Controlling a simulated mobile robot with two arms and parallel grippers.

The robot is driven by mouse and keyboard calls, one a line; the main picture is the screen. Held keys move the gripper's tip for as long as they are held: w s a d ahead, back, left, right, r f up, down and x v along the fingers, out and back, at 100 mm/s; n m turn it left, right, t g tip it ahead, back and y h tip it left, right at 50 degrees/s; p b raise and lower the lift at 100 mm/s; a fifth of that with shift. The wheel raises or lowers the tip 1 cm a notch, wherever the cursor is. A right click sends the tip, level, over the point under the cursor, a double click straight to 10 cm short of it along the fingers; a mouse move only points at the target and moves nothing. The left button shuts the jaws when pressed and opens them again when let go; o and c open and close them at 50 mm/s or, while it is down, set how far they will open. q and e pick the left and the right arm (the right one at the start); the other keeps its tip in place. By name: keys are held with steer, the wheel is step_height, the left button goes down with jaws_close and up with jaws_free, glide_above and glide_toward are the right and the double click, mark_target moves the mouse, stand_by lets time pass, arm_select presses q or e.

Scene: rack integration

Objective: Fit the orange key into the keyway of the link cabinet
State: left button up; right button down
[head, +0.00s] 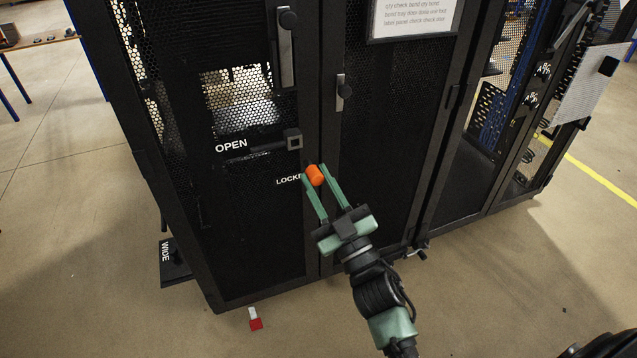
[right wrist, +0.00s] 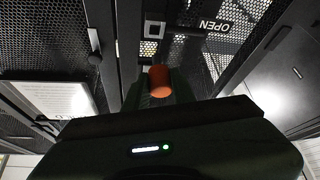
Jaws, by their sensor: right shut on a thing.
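The orange key (head: 315,176) is held between the fingertips of my right gripper (head: 316,178), in front of the black link cabinet (head: 240,225). My right gripper is shut on the key, which also shows in the right wrist view (right wrist: 159,81). The key is at the cabinet's door seam, beside the "LOCKED" lettering (head: 288,181), partly covered by a finger. A square grey fitting (head: 293,140) sits just above, near the word "OPEN" (head: 231,146). The keyway opening is not clearly visible, and I cannot tell whether the key touches the cabinet. My left gripper is not in view.
Door handles (head: 287,50) and (head: 342,92) stick out above the key. A red and white object (head: 255,319) lies on the floor. A "WIDE" plate (head: 172,262) stands at the cabinet's lower left. Another open rack (head: 510,110) is at the right.

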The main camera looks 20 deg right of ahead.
mark_target(308, 165)
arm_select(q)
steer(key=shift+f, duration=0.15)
arm_select(e)
steer(key=shift+w, duration=0.1)
steer(key=w, duration=0.3)
steer(key=shift+w, duration=0.15)
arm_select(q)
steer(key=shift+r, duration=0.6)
arm_select(e)
steer(key=shift+w+a, duration=0.1)
steer(key=shift+w, duration=0.95)
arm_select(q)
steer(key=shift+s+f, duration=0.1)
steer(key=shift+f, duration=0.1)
